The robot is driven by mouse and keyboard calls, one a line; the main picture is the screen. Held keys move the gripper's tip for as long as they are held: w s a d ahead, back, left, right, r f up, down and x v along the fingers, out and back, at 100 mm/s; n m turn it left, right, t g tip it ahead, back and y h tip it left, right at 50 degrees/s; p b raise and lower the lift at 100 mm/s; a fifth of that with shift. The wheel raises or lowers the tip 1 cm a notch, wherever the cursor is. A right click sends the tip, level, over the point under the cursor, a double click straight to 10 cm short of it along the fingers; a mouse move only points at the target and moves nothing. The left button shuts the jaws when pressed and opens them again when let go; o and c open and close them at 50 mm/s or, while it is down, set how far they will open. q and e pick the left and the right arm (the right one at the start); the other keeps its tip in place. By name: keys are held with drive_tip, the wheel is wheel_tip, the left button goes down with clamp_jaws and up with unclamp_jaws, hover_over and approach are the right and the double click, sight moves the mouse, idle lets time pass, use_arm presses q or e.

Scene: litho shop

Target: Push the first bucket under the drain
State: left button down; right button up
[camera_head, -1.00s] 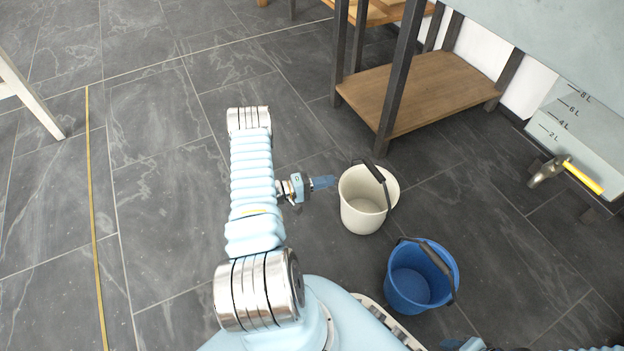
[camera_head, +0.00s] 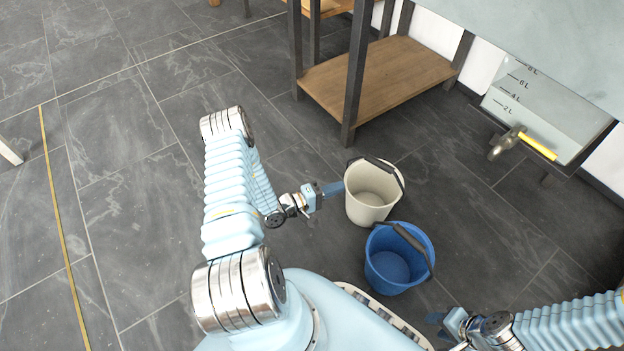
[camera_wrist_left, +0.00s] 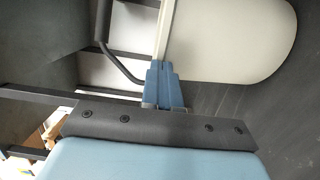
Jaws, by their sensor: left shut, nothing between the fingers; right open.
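The white bucket (camera_head: 366,208) stands upright on the floor with its dark handle lying toward the upper right. My left gripper (camera_head: 336,188) is shut and empty, its blue fingertips at the bucket's left side, seemingly touching it. In the left wrist view the shut fingers (camera_wrist_left: 165,86) lie against or very near the white bucket wall (camera_wrist_left: 235,40). A blue bucket (camera_head: 383,280) stands just below the white one in the picture. The drain (camera_head: 507,142), a metal tap with a yellow lever, is on the tank at the right. My right gripper (camera_head: 440,322) is open and empty, low right.
The graduated tank (camera_head: 555,110) stands by the wall at the right. A wooden-shelved table (camera_head: 400,85) with dark legs stands behind the white bucket. Grey tiled floor (camera_head: 470,200) is clear between the buckets and the drain.

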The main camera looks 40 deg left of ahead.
use_arm(q)
drive_tip(key=w+d+p, duration=0.1)
drive_tip(key=w+d, duration=0.2)
drive_tip(key=d, duration=0.8)
drive_tip(key=shift+w+p, duration=0.3)
drive_tip(key=shift+p, duration=0.05)
idle(0.4)
